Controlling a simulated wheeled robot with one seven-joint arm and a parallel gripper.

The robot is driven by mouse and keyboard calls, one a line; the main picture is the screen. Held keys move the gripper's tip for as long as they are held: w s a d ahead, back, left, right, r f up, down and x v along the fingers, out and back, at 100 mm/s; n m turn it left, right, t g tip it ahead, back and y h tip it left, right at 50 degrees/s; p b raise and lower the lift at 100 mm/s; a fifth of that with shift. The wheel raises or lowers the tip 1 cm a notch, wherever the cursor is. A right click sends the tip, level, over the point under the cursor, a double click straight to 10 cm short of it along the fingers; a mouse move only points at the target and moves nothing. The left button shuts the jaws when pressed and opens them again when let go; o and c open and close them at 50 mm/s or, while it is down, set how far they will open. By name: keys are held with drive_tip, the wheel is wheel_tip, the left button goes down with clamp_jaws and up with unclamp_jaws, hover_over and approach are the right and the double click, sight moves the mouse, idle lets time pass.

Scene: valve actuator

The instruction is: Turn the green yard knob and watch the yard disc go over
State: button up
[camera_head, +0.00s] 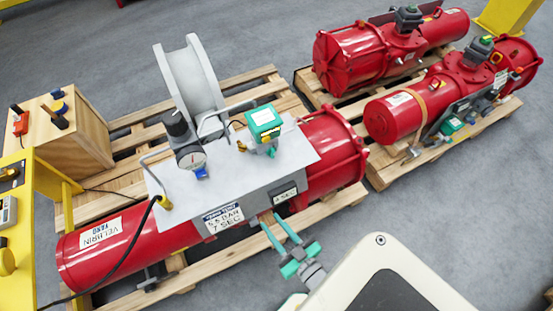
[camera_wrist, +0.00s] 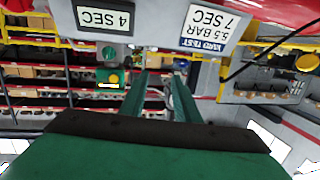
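A green box with a pale top (camera_head: 264,122) stands on the grey plate of the near red actuator (camera_head: 110,247). In the wrist view a small green fitting with a yellow round part (camera_wrist: 112,78) shows left of my fingers; I cannot tell whether it is the yard knob. I cannot make out the yard disc for certain. My gripper (camera_head: 270,218) is in front of the actuator's near side, just below the "4 SEC" label (camera_head: 285,195). Its two teal fingers are apart with nothing between them, as the wrist view (camera_wrist: 161,77) also shows.
The "5.5 BAR 7 SEC" sign (camera_head: 222,217) is left of my gripper. A wooden box with levers (camera_head: 70,140) and yellow stand (camera_head: 45,190) are left. More red actuators (camera_head: 400,115) lie right.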

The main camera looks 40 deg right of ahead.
sight(274, 155)
drive_tip(key=w+d+m+h, duration=0.1)
drive_tip(key=w+d, duration=0.1)
drive_tip(key=d, duration=0.2)
drive_tip(key=w+d+m+h, duration=0.1)
drive_tip(key=w+d, duration=0.1)
drive_tip(key=d, duration=0.3)
drive_tip(key=w+d+f+m+h, duration=0.1)
drive_tip(key=w+d, duration=0.2)
drive_tip(key=d, duration=0.2)
drive_tip(key=shift+d+m+t, duration=0.1)
drive_tip(key=shift+m+t, duration=0.2)
drive_tip(key=shift+t, duration=0.1)
drive_tip(key=shift+w+d, duration=0.2)
drive_tip(key=x, duration=1)
drive_tip(key=shift+w, duration=0.1)
clamp_jaws()
